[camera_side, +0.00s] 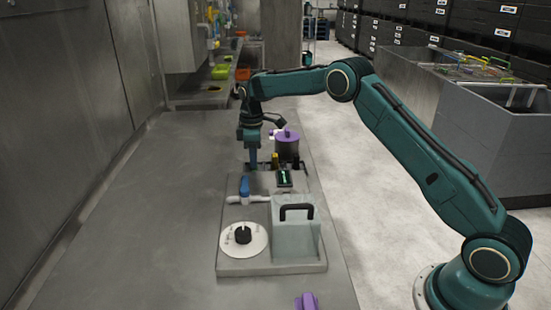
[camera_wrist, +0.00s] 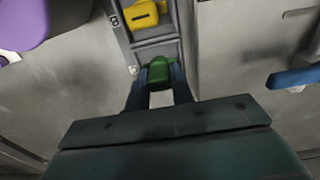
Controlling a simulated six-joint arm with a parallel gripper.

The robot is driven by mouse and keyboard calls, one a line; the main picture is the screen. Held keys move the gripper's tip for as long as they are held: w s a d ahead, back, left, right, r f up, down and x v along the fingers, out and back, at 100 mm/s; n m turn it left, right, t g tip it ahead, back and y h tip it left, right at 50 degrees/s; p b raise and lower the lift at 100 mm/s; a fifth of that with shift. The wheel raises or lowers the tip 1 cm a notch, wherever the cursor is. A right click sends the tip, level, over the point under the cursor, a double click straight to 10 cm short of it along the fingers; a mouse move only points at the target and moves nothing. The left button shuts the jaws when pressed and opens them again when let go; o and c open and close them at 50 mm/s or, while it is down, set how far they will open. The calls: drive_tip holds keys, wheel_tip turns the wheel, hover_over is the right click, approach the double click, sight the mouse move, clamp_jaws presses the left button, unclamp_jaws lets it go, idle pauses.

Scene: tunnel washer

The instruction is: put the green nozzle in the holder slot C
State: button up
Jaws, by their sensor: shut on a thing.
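The green nozzle (camera_wrist: 159,69) shows in the wrist view between the two blue fingers of my gripper (camera_wrist: 160,80), which is shut on it. It is at the near end of the grey holder (camera_wrist: 155,46); whether it is seated in the slot or just above it I cannot tell. The yellow nozzle (camera_wrist: 142,14) sits in the holder beside a letter B. No letter C is readable. In the side view my gripper (camera_side: 253,160) points down at the holder's left end, and the green nozzle is hidden there. The yellow nozzle (camera_side: 275,160) stands to its right.
A purple pot (camera_side: 287,147) stands behind the holder. In front are a pipe with a blue handle (camera_side: 245,186), a small dark box with a green display (camera_side: 284,178), a grey box with a black handle (camera_side: 296,225) and a round dial (camera_side: 243,238). The bench left is clear.

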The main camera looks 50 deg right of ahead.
drive_tip(key=o, duration=1.5)
drive_tip(key=shift+c, duration=0.2)
drive_tip(key=shift+r, duration=3.75)
drive_tip(key=shift+r, duration=0.1)
